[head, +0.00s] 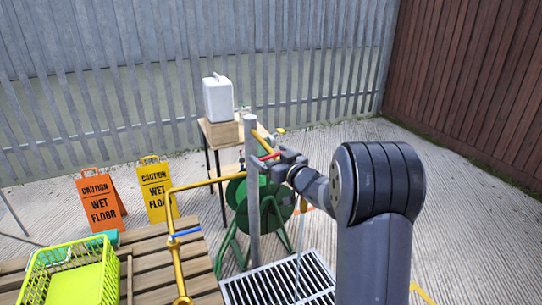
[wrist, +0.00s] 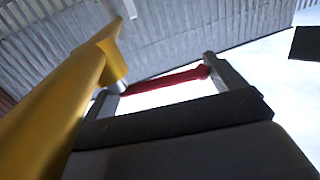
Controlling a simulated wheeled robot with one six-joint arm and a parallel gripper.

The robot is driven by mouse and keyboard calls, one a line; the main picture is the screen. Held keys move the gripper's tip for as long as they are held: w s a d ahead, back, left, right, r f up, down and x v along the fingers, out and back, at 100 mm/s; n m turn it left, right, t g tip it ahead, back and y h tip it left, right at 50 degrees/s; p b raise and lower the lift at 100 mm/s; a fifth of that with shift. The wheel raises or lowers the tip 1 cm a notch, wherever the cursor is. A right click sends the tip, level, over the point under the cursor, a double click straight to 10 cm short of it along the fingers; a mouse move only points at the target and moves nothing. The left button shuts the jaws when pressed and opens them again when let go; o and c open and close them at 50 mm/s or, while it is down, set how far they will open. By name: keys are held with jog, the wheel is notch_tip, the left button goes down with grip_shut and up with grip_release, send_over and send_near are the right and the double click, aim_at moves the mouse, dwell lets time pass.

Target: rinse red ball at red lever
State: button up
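The red lever (head: 269,156) is on the yellow pipework at the grey post. It also shows in the wrist view as a red bar (wrist: 165,80) running across between my two fingers. My gripper (head: 270,153) is at the lever, with its fingers (wrist: 165,85) spread wide apart. The bar's ends appear close to both fingers; I cannot tell whether they touch. A yellow pipe (wrist: 60,95) passes close on the left in the wrist view. No red ball is visible in either view.
A slatted wooden bench (head: 165,258) holds a lime-green basket (head: 85,285). A blue lever (head: 186,232) sits on the left yellow pipe. A metal grate (head: 270,285) lies below the post, with a green reel (head: 280,205) behind. Wet-floor signs (head: 157,188) stand left.

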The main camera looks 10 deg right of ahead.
jog(key=shift+o, duration=1)
jog(key=shift+s+d, duration=0.15)
jog(key=shift+s, duration=0.05)
jog(key=b+v, duration=0.1)
jog(key=v, duration=0.9)
jog(key=shift+s, duration=0.25)
jog(key=shift+c, duration=0.2)
